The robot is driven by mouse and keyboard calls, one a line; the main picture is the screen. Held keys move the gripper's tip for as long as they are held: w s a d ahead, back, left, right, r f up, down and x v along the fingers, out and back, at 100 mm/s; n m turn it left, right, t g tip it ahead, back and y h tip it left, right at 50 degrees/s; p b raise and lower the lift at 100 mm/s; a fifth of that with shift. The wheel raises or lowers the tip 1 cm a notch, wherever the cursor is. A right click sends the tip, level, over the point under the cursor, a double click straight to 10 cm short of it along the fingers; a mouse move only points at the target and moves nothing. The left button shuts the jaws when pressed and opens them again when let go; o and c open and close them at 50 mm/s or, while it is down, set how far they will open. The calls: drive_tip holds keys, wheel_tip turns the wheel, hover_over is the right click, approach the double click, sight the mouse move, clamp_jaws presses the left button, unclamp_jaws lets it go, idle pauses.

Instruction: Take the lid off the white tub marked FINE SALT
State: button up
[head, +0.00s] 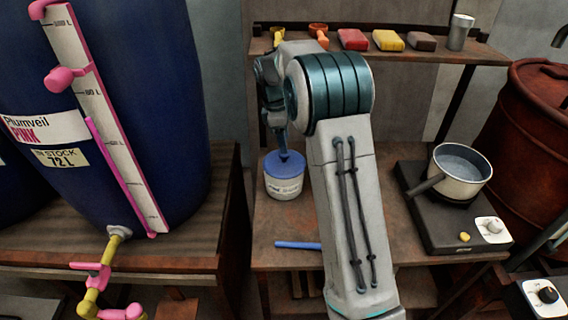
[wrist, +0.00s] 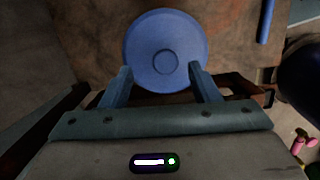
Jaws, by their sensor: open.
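The white tub (head: 284,187) stands upright on the wooden table, left of my arm in the head view. Its label is too small to read. A blue lid (head: 277,163) sits on top of it. In the wrist view the round blue lid (wrist: 137,42) shows from above, with a small round knob (wrist: 165,62) at its middle. My gripper (wrist: 161,75) is open, its two blue fingers apart on either side of the lid's near part. In the head view my gripper (head: 284,155) is over the lid, partly hiding it. I cannot tell whether the fingers touch it.
A blue rod (head: 297,245) lies on the table in front of the tub. A pot (head: 460,171) stands on a hot plate (head: 425,215) at the right. A shelf (head: 385,54) with coloured blocks and a metal cup (head: 460,32) is behind. A large blue vat (head: 160,100) stands left.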

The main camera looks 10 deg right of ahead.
sight(284, 159)
drive_tip(key=f, duration=0.5)
drive_tip(key=shift+s+a, duration=0.1)
drive_tip(key=shift+s, duration=0.25)
drive_tip(key=shift+f, duration=0.35)
drive_tip(key=c, duration=1.1)
